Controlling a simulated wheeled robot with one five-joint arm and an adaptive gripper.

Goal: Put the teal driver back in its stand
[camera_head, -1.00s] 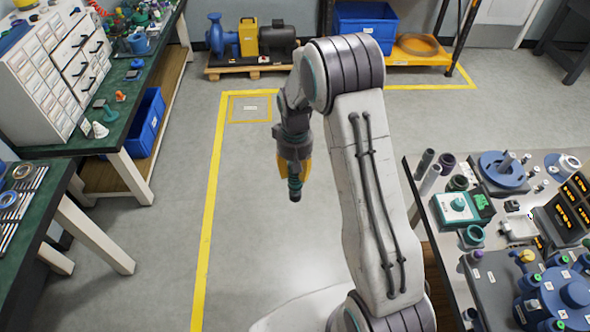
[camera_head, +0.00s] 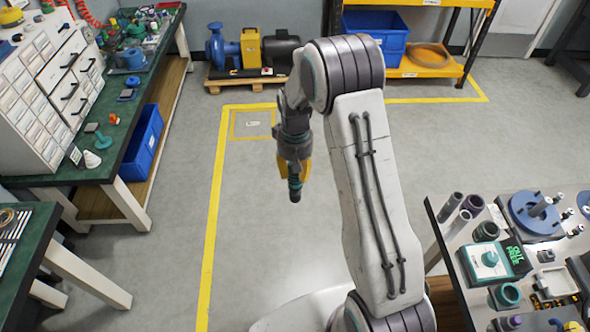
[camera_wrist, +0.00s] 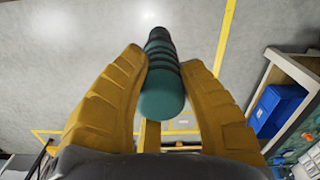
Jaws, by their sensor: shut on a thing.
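My gripper (camera_head: 291,174) hangs over the open floor in the head view, its yellow fingers pointing down. It is shut on the teal driver (camera_head: 295,187), whose dark end points at the floor. In the wrist view the driver (camera_wrist: 161,92) sits between the two yellow fingers (camera_wrist: 163,83), teal with dark rings. The part of the driver inside the grip is partly hidden in the head view. I cannot make out the driver's stand for certain in either view.
A green-topped bench (camera_head: 122,150) with white drawers (camera_head: 40,90) and a blue bin (camera_head: 143,143) stands at left. A crowded grey table (camera_head: 455,262) is at lower right. A pump on a pallet (camera_head: 245,82) and a yellow shelf (camera_head: 432,68) are at the back. The floor between is clear.

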